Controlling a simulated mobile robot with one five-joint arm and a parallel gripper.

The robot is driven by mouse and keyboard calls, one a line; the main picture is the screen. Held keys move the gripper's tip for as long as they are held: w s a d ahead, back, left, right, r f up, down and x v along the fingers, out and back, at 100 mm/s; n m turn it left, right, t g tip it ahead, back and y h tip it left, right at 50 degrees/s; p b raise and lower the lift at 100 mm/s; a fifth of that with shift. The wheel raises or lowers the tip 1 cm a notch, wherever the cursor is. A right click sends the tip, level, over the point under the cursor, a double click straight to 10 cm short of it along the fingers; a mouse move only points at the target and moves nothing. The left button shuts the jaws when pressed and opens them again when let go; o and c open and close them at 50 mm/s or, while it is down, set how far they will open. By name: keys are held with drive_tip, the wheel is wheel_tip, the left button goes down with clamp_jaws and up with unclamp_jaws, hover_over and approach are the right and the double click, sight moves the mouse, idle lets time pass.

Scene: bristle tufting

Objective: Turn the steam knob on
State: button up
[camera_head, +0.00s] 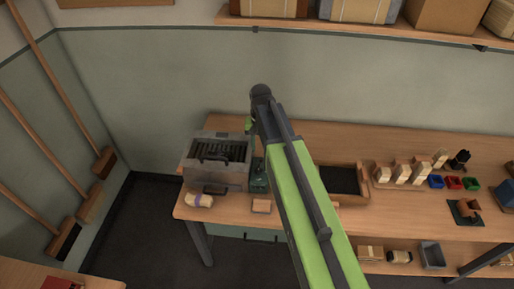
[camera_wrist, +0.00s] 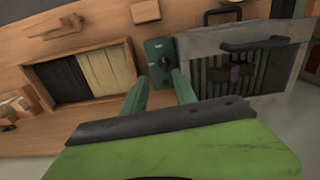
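A small teal-green box (camera_wrist: 158,48) with a dark round knob (camera_wrist: 162,62) on its face shows at the upper middle of the wrist view. I take this knob as the steam knob; which way it is turned is too small to tell. In the head view, the teal box (camera_head: 259,182) stands just right of the grey steamer (camera_head: 214,175), partly behind my arm. My gripper (camera_wrist: 159,80) is open, its two teal fingers spread on either side of the knob in the picture. Nothing is between them, and I cannot tell the gap to the knob.
The grey steamer's grille (camera_wrist: 240,75) and black handle lie right of the box in the wrist view. A two-part wooden tray (camera_wrist: 82,75) lies left. A wooden block (camera_wrist: 145,11) sits above. A bundle (camera_head: 199,200) lies at the bench's front edge.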

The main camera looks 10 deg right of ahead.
sight(259, 167)
wheel_tip(259, 167, up, 4)
drive_tip(key=w+f+p, duration=0.1)
drive_tip(key=w, duration=0.1)
drive_tip(key=shift+m, duration=0.3)
wheel_tip(259, 167, down, 18)
drive_tip(key=b, duration=1.7)
drive_tip(key=shift+w+r+b, duration=0.15)
drive_tip(key=shift+r+b, duration=0.1)
drive_tip(key=shift+b, duration=0.05)
drive_tip(key=shift+r, duration=0.1)
